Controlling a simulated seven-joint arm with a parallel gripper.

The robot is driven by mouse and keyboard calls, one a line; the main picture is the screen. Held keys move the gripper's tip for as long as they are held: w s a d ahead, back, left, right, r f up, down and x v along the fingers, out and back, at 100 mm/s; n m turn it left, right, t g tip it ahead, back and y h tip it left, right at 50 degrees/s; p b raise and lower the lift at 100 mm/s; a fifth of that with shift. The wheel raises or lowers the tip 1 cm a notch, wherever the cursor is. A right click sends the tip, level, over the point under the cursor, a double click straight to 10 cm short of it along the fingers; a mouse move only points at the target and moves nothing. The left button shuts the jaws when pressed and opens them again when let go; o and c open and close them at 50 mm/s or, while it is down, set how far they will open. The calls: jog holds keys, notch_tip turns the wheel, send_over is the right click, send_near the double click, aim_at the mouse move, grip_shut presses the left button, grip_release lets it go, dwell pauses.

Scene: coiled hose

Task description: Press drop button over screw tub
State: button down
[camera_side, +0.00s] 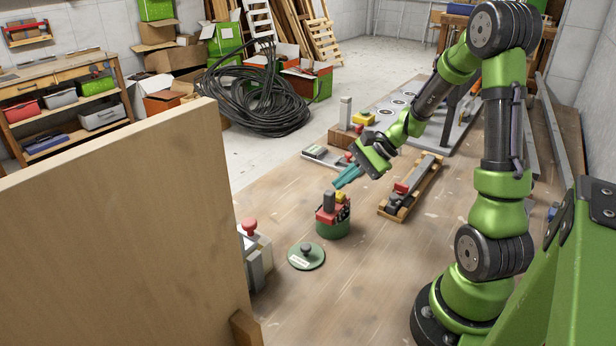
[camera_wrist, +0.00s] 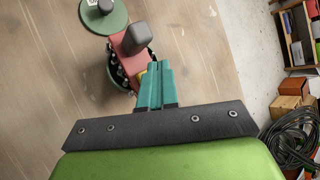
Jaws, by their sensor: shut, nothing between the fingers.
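The screw tub (camera_side: 334,230) is a round green tub on the wooden table, with dark contents at its rim. A red tool (camera_side: 327,214) with a dark grey upright grip (camera_side: 329,201) sits at the top of the tub; I cannot tell whether it rests on it. A small yellow part (camera_side: 341,196), likely the drop button, shows on the tool. In the wrist view, the red tool (camera_wrist: 126,62) and grey grip (camera_wrist: 137,38) lie beyond my fingertips, which partly hide the yellow part (camera_wrist: 142,76). My gripper (camera_side: 343,181) is shut and empty, above and slightly right of the tool.
A green lid (camera_side: 306,257) with a dark knob lies in front of the tub. A wooden tray (camera_side: 411,190) holding a grey bar and red part stands to the right. A tall wooden panel (camera_side: 120,230) blocks the left.

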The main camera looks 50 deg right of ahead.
aim_at(343, 195)
jog(key=shift+f, duration=0.15)
dwell(0.6)
jog(key=shift+f, duration=0.3)
jog(key=shift+f, duration=0.6)
dwell(0.7)
jog(key=shift+r, duration=1.05)
jog(key=shift+r, duration=2.55)
